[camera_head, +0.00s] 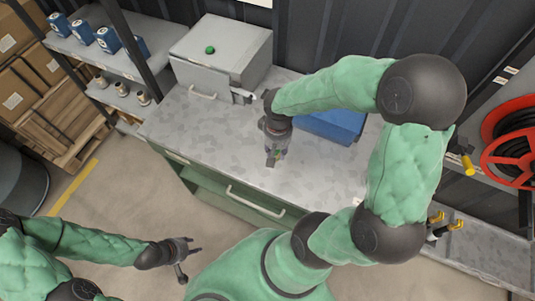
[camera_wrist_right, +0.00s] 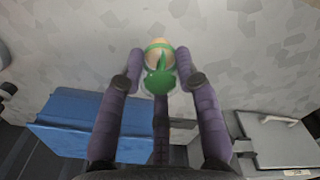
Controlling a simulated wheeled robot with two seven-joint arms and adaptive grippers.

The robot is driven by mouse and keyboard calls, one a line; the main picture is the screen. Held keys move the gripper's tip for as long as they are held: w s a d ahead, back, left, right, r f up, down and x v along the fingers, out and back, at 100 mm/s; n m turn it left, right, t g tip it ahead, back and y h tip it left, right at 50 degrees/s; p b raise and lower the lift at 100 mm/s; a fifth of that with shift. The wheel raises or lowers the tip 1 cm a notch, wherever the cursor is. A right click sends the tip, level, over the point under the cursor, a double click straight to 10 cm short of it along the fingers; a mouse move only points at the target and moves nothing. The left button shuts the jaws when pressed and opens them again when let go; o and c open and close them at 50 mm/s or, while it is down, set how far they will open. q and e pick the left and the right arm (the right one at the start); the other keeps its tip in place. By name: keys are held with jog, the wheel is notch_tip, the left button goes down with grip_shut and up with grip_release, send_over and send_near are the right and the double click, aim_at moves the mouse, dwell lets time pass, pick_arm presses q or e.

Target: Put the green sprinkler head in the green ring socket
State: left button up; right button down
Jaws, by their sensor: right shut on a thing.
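My right gripper (camera_head: 273,160) is low over the grey worktop (camera_head: 325,178), pointing down, and shut on the green sprinkler head. In the right wrist view the sprinkler head (camera_wrist_right: 160,80) is green with a pale tan end and a green band, and sits between the purple fingers (camera_wrist_right: 159,62). I cannot make out a green ring socket for certain; a small green round piece (camera_head: 210,49) is on top of the grey metal box. My left gripper (camera_head: 190,258) is open and empty, off the worktop's front.
The grey box (camera_head: 228,45) stands at the worktop's back left. A blue box (camera_head: 332,126) is behind my right arm; it also shows in the wrist view (camera_wrist_right: 75,115). Shelves with blue-and-white containers (camera_head: 82,33) are at left. A red hose reel (camera_head: 512,140) is at right.

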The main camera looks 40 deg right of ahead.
jog(key=w+f, duration=0.2)
jog(key=f, duration=0.1)
jog(key=w+f+b, duration=0.1)
jog(key=w+f, duration=0.1)
jog(key=shift+a+f, duration=0.15)
jog(key=shift+a, duration=0.1)
jog(key=shift+w+f, duration=0.2)
jog(key=shift+f, duration=1.45)
jog(key=shift+b, duration=0.35)
jog(key=shift+f, duration=0.15)
jog(key=c, duration=0.9)
grip_release()
